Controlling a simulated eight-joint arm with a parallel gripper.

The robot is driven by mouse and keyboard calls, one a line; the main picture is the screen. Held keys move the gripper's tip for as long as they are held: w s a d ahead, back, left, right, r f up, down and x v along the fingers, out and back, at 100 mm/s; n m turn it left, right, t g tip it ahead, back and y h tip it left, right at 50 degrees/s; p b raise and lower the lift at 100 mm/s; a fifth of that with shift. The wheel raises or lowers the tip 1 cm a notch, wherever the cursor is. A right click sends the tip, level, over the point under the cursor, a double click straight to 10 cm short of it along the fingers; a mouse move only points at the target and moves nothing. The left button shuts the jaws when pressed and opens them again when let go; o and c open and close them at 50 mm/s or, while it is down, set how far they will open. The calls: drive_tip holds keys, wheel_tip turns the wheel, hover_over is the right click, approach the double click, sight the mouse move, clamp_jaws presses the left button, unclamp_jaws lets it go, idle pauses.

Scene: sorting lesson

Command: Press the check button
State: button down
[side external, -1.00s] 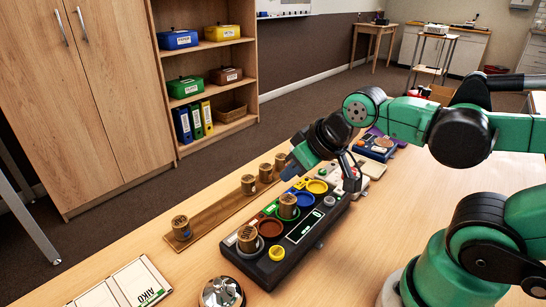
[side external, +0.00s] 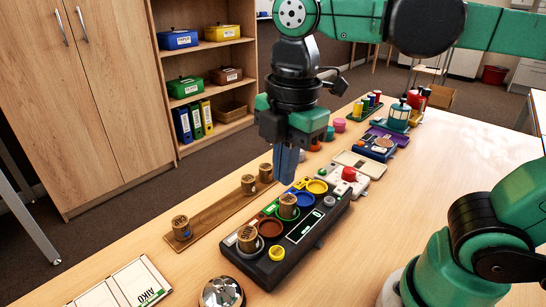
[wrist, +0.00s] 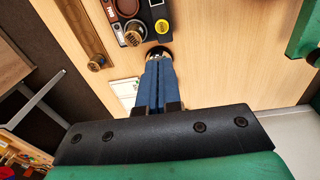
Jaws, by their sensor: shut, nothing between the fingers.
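A black sorting board (side external: 312,248) stands on the table with coloured round wells and a small display. A yellow round button (side external: 277,253) is at its near corner; I cannot read a label on it. It also shows in the wrist view (wrist: 163,26). Wooden cylinders stand on the board, one at the near end (side external: 247,240) and one in the green well (side external: 288,206). My gripper (side external: 285,198) points down, its blue fingers shut and empty.
A wooden strip (side external: 210,216) with several cylinders lies left of the board. A silver bell (side external: 221,293) stands at the front. A white device with a red knob (side external: 349,174) is beyond the board. The table right of the board is clear.

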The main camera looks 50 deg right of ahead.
sight(277, 251)
drive_tip(key=shift+s+a+r+n, duration=0.1)
drive_tip(key=shift+r+n, duration=0.05)
drive_tip(key=shift+n, duration=0.15)
drive_tip(key=f, duration=1.4)
drive_tip(key=shift+w+a, duration=0.15)
drive_tip(key=shift+w, duration=0.15)
drive_tip(key=shift+f, duration=0.95)
drive_tip(key=shift+r, duration=0.15)
drive_tip(key=shift+g, duration=0.3)
drive_tip(key=shift+r, duration=4.25)
